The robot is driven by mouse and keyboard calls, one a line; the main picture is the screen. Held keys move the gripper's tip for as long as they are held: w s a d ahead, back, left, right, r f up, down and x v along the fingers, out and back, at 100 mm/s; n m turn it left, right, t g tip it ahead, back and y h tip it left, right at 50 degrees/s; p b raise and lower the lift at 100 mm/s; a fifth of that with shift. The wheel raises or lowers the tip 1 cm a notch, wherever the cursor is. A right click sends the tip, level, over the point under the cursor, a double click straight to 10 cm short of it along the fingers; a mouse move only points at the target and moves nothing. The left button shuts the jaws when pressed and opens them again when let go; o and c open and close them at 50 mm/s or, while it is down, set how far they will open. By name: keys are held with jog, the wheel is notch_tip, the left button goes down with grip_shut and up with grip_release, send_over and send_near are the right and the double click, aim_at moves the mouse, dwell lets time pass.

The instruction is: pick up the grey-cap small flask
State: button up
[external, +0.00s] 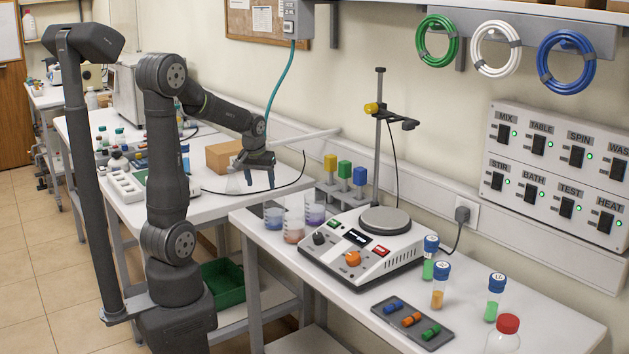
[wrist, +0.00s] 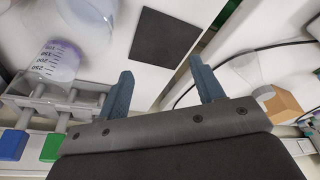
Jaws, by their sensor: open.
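My gripper (external: 260,180) hangs over the gap between the back and front tables, fingers pointing down. Its two fingers also show spread apart in the wrist view (wrist: 160,68), with nothing between them. A clear conical flask (external: 232,182) stands on the back table just left of my gripper. What looks like the same flask is right of the fingers in the wrist view (wrist: 243,70). Several small capped bottles (external: 119,136) stand farther left on the back table, too small to tell their cap colours surely.
A cardboard box (external: 224,156) stands behind the conical flask. Beakers (external: 293,228) with coloured liquid, a rack (external: 340,195) with coloured-top items and a hotplate device (external: 345,262) occupy the front table. A dark square pad (wrist: 165,40) lies bare beyond the fingers.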

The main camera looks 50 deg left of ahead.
jog(key=s+a+f+y, duration=0.1)
jog(key=s+a+f, duration=0.15)
jog(key=a, duration=0.35)
jog(key=t, duration=0.1)
send_near(231, 168)
jog(key=shift+n, duration=0.3)
jog(key=x, duration=0.7)
jog(key=shift+s+a+f, duration=0.2)
jog(key=shift+a+f, duration=0.15)
jog(key=shift+a, duration=0.05)
jog(key=shift+w+d+x, duration=0.1)
jog(key=shift+d+x, duration=0.05)
jog(key=shift+x, duration=1.15)
jog(key=shift+w+d+x, duration=0.1)
jog(key=shift+x, duration=1.25)
jog(key=shift+c, duration=0.2)
jog(key=c, duration=1)
